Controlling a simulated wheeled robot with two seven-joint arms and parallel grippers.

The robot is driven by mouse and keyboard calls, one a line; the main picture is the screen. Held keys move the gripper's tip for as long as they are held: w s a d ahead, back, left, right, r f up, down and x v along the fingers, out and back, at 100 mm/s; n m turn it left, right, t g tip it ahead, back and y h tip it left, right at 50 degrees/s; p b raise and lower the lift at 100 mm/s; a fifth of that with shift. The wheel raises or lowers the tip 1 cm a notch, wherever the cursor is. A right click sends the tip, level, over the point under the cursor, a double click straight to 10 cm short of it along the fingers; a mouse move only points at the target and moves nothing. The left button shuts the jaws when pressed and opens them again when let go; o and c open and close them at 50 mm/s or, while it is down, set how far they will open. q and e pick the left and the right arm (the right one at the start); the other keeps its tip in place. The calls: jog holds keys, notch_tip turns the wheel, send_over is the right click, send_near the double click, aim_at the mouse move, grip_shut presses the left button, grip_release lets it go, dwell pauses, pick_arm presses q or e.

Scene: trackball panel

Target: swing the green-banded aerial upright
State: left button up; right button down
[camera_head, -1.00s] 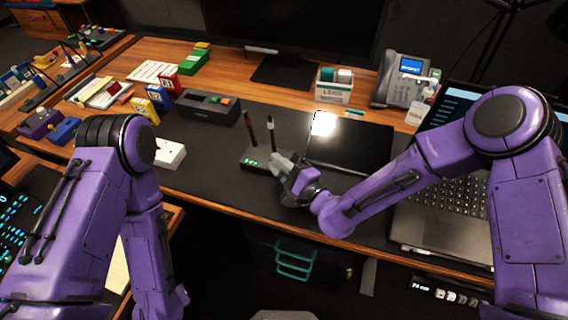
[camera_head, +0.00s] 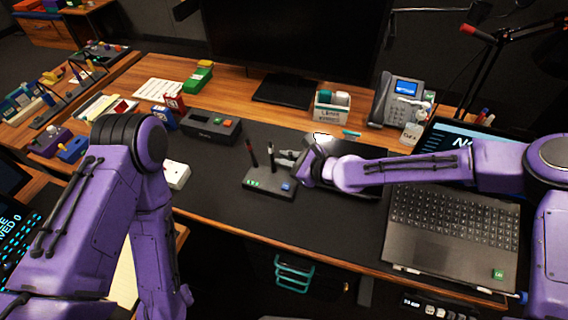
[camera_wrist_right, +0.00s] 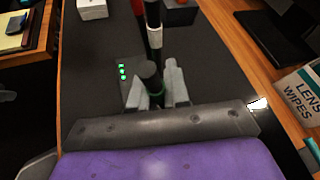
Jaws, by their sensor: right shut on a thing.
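A dark router-like box (camera_head: 256,184) with green lights stands on the desk mat. A red-tipped aerial (camera_head: 251,154) and a white-banded aerial (camera_head: 270,155) stand up from it; the white-banded one (camera_wrist_right: 154,35) also shows in the right wrist view. The green-banded aerial (camera_wrist_right: 151,70) is between the fingers of my right gripper (camera_wrist_right: 158,88), seen nearly end-on and leaning toward the wrist. In the head view my right gripper (camera_head: 286,159) is shut at the box's right side, and hides this aerial. My left arm shows at the left, but its gripper is not visible.
A laptop (camera_head: 450,215) lies under and beside my right forearm. A lens wipes box (camera_head: 331,107), a phone (camera_head: 400,98) and a monitor stand behind. A dark grey device (camera_head: 210,127) and a white box (camera_head: 176,174) are to the left. The mat in front is clear.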

jog(key=shift+w+d+r+m+g, duration=0.15)
jog(key=shift+w+m+g, duration=0.15)
jog(key=shift+w+m, duration=0.3)
jog(key=c, duration=1.2)
grip_release()
jog(key=shift+o, duration=0.2)
jog(key=shift+d, duration=0.1)
jog(key=b+v, duration=0.1)
jog(key=v, duration=0.9)
jog(key=shift+r, duration=0.2)
jog(key=shift+d, duration=0.1)
